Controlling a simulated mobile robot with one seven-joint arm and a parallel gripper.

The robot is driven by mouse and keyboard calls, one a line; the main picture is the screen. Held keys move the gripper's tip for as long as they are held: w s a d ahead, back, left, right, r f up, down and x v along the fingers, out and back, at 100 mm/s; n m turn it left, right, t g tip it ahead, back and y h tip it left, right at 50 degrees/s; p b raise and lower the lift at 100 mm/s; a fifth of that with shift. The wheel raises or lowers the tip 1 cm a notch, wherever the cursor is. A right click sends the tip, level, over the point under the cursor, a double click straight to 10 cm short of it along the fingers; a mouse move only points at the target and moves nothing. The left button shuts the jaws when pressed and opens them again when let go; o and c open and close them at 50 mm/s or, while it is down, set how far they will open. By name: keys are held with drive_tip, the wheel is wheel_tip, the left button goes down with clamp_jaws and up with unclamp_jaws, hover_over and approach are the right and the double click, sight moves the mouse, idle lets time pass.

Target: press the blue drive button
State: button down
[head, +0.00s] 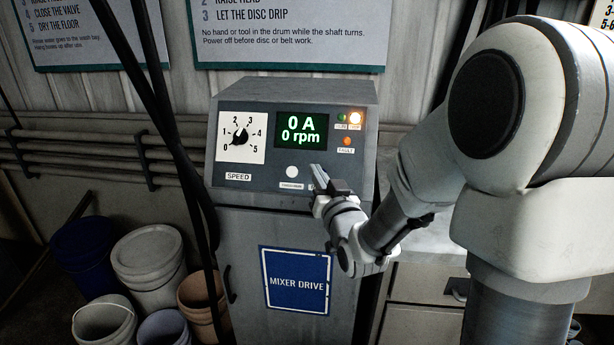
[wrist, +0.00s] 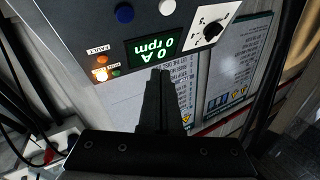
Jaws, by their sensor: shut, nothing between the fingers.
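The blue drive button (wrist: 124,13) shows near the top edge of the wrist view, on the sloped panel of the grey mixer drive console (head: 225,190). In the head view it does not show; my gripper covers the panel right of the white button (head: 292,171). My gripper (head: 318,172) is shut and empty in front of the lower panel. Its fingertips (wrist: 160,72) show in the wrist view, where the blue button lies beyond them, up and to the left. I cannot tell how far the tips are from the panel.
The display (head: 301,129) reads 0 A and 0 rpm. Dark cables (head: 150,90) hang left of the console. Several buckets (head: 148,255) stand left.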

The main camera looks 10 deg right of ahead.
drive_tip(key=shift+s+f+t, duration=0.35)
drive_tip(key=shift+f+t, duration=0.05)
drive_tip(key=shift+t, duration=0.1)
drive_tip(key=shift+w, duration=0.1)
drive_tip(key=w+d+f+b, duration=0.2)
drive_tip(key=w+f+b, duration=0.1)
drive_tip(key=w, duration=0.4)
drive_tip(key=shift+d+f, duration=0.15)
drive_tip(key=shift+f, duration=0.6)
drive_tip(key=shift+w+f+b, duration=0.15)
drive_tip(key=shift+b, duration=0.2)
idle(1.3)
drive_tip(key=shift+w+d+b, duration=0.1)
drive_tip(key=shift+w+b, duration=0.15)
drive_tip(key=shift+b, duration=0.05)
